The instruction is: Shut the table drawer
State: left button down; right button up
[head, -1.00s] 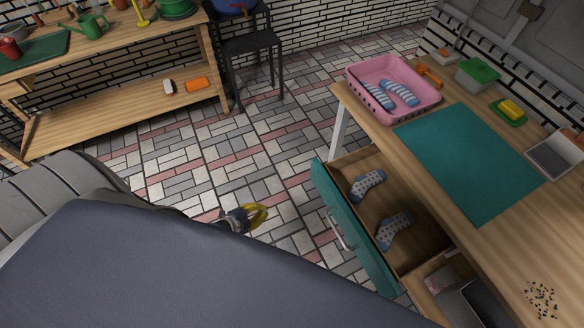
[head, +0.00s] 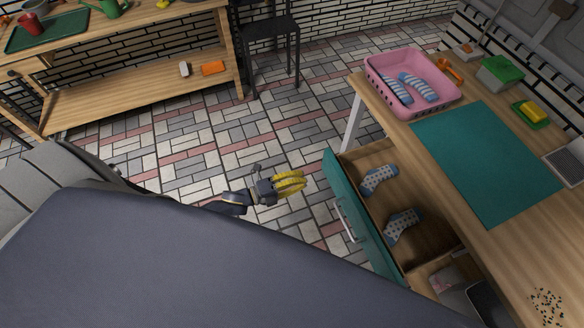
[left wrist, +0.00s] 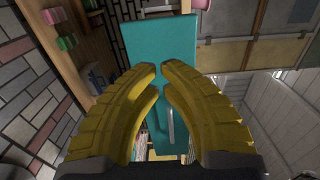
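The table drawer is pulled out from under the wooden table on the right, its teal front (head: 360,217) facing left with a pale bar handle (head: 346,219). Two blue dotted socks (head: 379,179) (head: 402,225) lie inside. My left gripper (head: 304,183) has yellow fingers and hangs over the floor, left of the drawer front and apart from it. In the left wrist view the fingertips (left wrist: 160,68) nearly meet with nothing between them, and the teal front (left wrist: 160,42) lies beyond. My right gripper is not in view.
On the tabletop (head: 525,225) are a teal mat (head: 485,160), a pink basket (head: 412,84) with striped socks, a green-lidded box (head: 500,72) and a sponge (head: 532,112). Tiled floor (head: 215,135) is clear left of the drawer. A black chair (head: 268,45) and wooden bench (head: 130,90) stand behind.

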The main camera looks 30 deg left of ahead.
aim_at(328, 170)
pick_arm(q)
jog(key=x, duration=0.8)
jog(key=shift+w+d, duration=0.1)
jog(key=shift+d, duration=0.05)
